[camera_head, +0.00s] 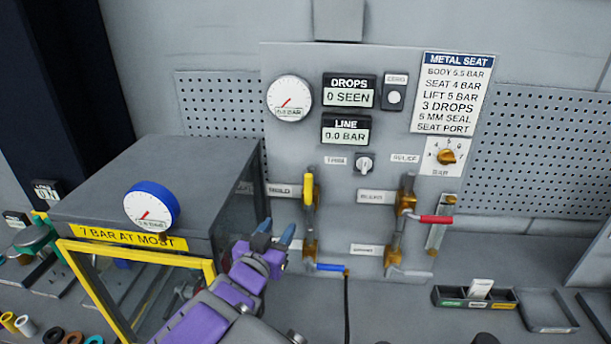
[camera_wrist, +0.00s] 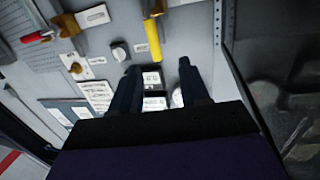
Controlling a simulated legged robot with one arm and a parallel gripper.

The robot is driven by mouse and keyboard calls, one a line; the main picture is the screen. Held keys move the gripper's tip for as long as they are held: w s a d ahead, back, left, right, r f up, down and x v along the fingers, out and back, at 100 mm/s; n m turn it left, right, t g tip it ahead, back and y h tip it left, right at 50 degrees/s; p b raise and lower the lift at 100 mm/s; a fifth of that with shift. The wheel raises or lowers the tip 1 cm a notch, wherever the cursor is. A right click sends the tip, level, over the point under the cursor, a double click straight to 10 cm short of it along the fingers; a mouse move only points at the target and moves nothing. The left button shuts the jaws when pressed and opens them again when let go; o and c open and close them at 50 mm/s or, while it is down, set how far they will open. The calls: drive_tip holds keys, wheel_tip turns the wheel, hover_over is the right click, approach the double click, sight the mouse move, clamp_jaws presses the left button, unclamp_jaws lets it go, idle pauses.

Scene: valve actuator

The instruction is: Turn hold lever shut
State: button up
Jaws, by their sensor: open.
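The hold lever (camera_head: 308,190) has a yellow handle standing upright on a brass valve, beside a label that appears to read HOLD (camera_head: 284,190). In the wrist view, which is turned over, the yellow handle (camera_wrist: 153,38) lies just ahead of the fingertips, roughly between them sideways. My gripper (camera_head: 276,232) is open, with its dark blue-grey fingers below and left of the lever in the head view. In the wrist view my gripper (camera_wrist: 159,67) has nothing between its fingers. It looks apart from the handle.
A red lever (camera_head: 436,219) sits to the right and a blue lever (camera_head: 331,267) low on the panel. A small knob (camera_head: 364,163) is up and right of the yellow handle. The grey box with a yellow frame (camera_head: 140,252) stands close on the left, beside my arm.

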sight(307, 189)
drive_tip(key=shift+t+h, duration=0.3)
drive_tip(key=shift+h, duration=0.2)
drive_tip(key=x, duration=1.7)
drive_tip(key=shift+s+d+r, duration=0.15)
drive_tip(key=shift+d+r, duration=0.15)
drive_tip(key=shift+r, duration=0.1)
clamp_jaws()
